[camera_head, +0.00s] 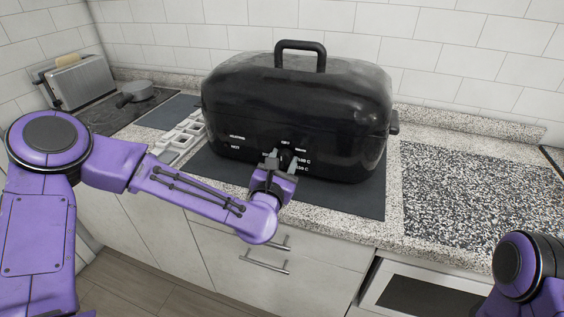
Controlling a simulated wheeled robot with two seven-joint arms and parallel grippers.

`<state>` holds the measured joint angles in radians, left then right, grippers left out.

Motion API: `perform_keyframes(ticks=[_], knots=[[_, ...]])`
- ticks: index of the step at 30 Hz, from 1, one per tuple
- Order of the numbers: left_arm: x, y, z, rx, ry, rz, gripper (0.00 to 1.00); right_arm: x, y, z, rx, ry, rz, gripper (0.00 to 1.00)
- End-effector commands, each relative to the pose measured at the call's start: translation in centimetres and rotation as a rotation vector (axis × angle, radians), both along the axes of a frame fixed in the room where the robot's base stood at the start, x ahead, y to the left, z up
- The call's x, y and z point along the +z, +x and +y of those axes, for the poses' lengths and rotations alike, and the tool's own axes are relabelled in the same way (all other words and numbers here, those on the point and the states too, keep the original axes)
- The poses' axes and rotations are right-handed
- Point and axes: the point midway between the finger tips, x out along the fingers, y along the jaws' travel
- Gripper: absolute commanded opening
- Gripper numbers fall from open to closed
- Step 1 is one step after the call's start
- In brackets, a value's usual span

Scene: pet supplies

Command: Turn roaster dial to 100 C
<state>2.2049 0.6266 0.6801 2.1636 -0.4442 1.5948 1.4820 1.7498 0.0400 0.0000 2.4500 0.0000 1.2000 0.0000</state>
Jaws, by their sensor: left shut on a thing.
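The black roaster (310,105) stands on a dark mat on the counter, its lid on and its handle up. White lettering and temperature marks show on its front face. My left gripper (279,160) is at the middle of that front, shut on the roaster dial. The dial is mostly hidden by the fingers, and I cannot read its setting. Only a purple part of my right arm shows at the bottom right corner; its gripper is out of view.
A dark mat (350,199) lies under the roaster. A white compartment tray (184,136) is left of it. A toaster (79,84) and a grey pan (137,92) stand at the far left. The speckled counter (470,190) on the right is clear. Drawers are below.

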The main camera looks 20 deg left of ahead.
Motion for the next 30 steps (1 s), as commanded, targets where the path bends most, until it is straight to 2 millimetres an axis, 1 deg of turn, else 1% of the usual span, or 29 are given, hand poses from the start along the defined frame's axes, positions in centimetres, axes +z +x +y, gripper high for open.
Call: perform_keyframes(ticks=[8, 18, 30], knots=[[-0.2, 0.0, -0.1, 0.0, 0.153, -0.007, 0.14, -1.1, 0.0, 0.0, 0.0, 0.0, 0.0, 0.43], [-0.4, 0.0, -0.1, 0.001, 0.47, -0.018, 0.14, -2.7, 0.0, 0.0, 0.0, 0.0, 0.0, 0.43], [-0.5, 0.0, -0.2, 0.0, 0.851, -0.03, 0.14, -3.9, 0.0, 0.0, 0.0, 0.0, 0.0, 0.43]])
